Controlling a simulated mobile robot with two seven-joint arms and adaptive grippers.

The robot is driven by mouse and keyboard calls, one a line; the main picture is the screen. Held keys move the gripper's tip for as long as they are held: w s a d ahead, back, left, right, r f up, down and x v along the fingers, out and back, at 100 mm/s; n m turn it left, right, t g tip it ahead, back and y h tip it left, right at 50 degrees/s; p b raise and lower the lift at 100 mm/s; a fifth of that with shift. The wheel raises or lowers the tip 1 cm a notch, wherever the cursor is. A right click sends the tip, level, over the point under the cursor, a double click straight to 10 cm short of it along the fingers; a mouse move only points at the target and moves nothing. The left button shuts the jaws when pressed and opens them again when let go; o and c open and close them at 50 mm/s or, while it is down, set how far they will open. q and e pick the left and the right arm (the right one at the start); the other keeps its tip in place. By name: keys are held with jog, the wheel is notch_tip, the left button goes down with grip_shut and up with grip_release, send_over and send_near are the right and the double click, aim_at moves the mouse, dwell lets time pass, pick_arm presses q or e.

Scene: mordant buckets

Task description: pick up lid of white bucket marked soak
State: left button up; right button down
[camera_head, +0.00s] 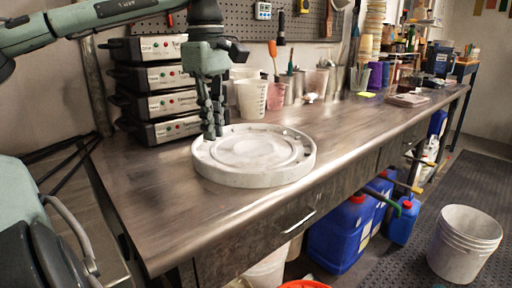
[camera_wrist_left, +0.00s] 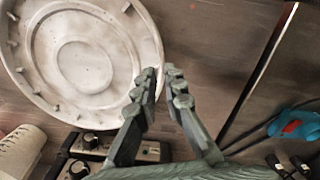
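A round, off-white lid (camera_head: 255,160) with raised rings lies on the metal-topped bench, near its front edge. It fills the upper left of the left wrist view (camera_wrist_left: 82,62). My left gripper (camera_head: 212,134) points down at the lid's left back rim. In the wrist view my left gripper (camera_wrist_left: 161,72) has a narrow gap between its fingertips, with one finger over the lid's edge and the other just outside it. Whether the tips touch the rim is unclear. An open white bucket (camera_head: 465,243) stands on the floor at right. No "soak" marking is readable. My right gripper is not in view.
Stacked black-and-grey control boxes (camera_head: 160,102) stand behind the gripper to the left. Several cups, including a white beaker (camera_head: 251,98), stand behind the lid. Blue jugs (camera_head: 341,232) sit under the bench (camera_head: 160,205). The bench's left front is clear.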

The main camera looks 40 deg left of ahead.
aim_at(217, 161)
pick_arm(q)
jog(key=shift+s+f, duration=0.1)
jog(key=shift+f, duration=0.25)
jog(key=f, duration=0.7)
jog(key=shift+d, duration=0.4)
jog(key=shift+c, duration=0.3)
grip_shut()
jog(key=shift+r, duration=0.15)
